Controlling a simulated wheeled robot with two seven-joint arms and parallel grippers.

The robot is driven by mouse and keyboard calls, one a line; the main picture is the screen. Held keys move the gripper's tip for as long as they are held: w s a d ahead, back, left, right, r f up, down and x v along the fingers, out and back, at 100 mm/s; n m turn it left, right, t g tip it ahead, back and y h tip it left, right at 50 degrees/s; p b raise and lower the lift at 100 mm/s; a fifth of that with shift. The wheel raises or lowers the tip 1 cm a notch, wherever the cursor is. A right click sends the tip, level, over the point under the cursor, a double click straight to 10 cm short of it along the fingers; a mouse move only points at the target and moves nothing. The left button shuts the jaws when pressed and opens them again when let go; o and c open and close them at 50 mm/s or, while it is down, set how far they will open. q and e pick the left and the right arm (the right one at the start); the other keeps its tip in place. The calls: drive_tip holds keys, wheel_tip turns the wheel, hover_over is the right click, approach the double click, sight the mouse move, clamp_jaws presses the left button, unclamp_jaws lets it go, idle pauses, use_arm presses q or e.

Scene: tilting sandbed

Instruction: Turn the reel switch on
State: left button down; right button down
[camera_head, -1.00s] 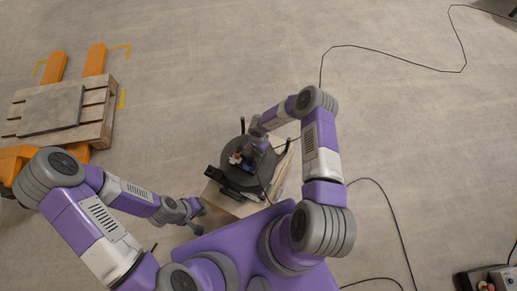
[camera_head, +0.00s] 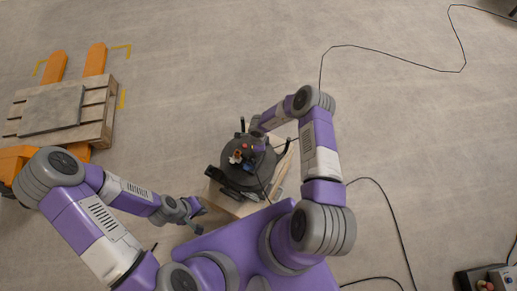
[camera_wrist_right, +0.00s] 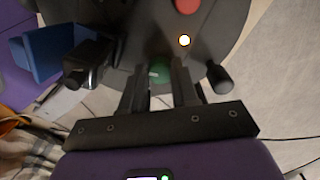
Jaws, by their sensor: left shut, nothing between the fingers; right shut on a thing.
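The cable reel (camera_head: 235,182) is a dark round drum on a wooden stand. In the right wrist view its dark face (camera_wrist_right: 130,22) carries a red button (camera_wrist_right: 187,5), a small bright white light (camera_wrist_right: 184,40) and a green round switch (camera_wrist_right: 160,68). My right gripper (camera_wrist_right: 160,88) has its fingers on either side of the green switch and is shut on it; the fingers hide part of it. In the head view my right gripper (camera_head: 256,144) is at the reel's upper right. My left gripper (camera_head: 199,220) is shut and empty, left of the stand.
A blue part (camera_wrist_right: 58,48) and a black fitting (camera_wrist_right: 88,62) stand left of the switch; a black peg (camera_wrist_right: 220,78) is to its right. A pallet (camera_head: 60,112) on an orange pallet truck stands far left.

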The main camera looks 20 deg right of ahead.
idle(0.3)
drive_tip(key=c, duration=0.8)
unclamp_jaws()
drive_tip(key=shift+c, duration=0.2)
wheel_tip(320, 180, up, 8)
drive_tip(key=shift+f+p, duration=0.2)
drive_tip(key=shift+p, duration=1)
